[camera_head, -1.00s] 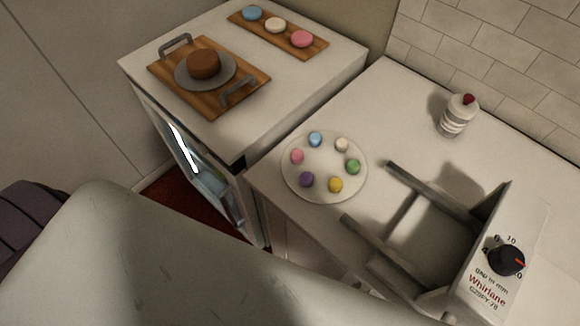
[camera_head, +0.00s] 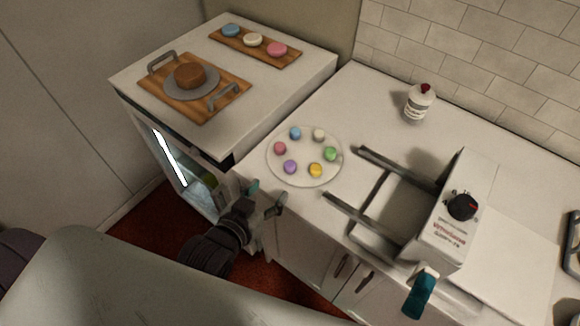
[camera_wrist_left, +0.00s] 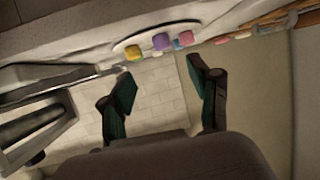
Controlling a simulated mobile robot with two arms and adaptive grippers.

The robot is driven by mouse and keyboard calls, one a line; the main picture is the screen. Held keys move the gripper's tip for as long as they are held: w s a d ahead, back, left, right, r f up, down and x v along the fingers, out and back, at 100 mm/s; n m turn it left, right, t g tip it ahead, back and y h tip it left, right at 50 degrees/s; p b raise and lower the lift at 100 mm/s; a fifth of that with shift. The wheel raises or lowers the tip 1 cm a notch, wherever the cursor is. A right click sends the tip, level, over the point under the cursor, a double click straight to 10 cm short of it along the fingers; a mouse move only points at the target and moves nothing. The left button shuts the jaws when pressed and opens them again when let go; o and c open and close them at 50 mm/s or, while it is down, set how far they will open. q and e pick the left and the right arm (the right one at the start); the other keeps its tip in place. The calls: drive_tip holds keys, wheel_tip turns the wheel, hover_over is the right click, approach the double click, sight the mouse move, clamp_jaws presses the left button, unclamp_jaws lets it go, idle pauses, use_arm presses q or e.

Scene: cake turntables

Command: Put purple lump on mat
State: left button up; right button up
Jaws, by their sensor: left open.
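The purple lump (camera_head: 290,167) sits on the near side of a round pale plate (camera_head: 306,180), among several other coloured lumps. It also shows near the top of the left wrist view (camera_wrist_left: 161,41), beyond the fingertips. My left gripper (camera_head: 267,194) is below and left of the plate in the head view, by the counter's front edge. Its jaws (camera_wrist_left: 162,77) are open and empty, apart from the lump. I cannot tell which surface is the mat; a wooden board (camera_head: 160,92) with a grey disc and brown cake on it stands on the left cabinet.
A second board (camera_head: 218,44) with three coloured lumps lies at the back. A grey appliance with a dial (camera_head: 462,207) and two bars stands right of the plate. A white bottle-like item (camera_head: 418,104) is behind. A teal item (camera_head: 422,290) is at the front right.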

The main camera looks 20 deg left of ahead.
sight(290, 168)
use_arm(q)
drive_tip(key=p+x, duration=0.1)
drive_tip(key=x, duration=0.6)
drive_tip(key=shift+w+r, duration=0.1)
drive_tip(key=shift+w+d, duration=0.1)
drive_tip(key=shift+w, duration=0.15)
drive_tip(key=p+x, duration=0.1)
drive_tip(key=x, duration=0.4)
drive_tip(key=shift+w+a+r+p, duration=0.1)
drive_tip(key=shift+a+r+p, duration=0.15)
drive_tip(key=shift+p, duration=0.1)
drive_tip(key=shift+w+f, duration=0.2)
drive_tip(key=shift+s, duration=0.1)
drive_tip(key=shift+c, duration=0.8)
drive_tip(key=c, duration=1)
use_arm(e)
wheel_tip(290, 168, up, 3)
drive_tip(key=shift+a+f, duration=0.1)
use_arm(q)
drive_tip(key=shift+o, duration=0.2)
drive_tip(key=shift+r, duration=0.1)
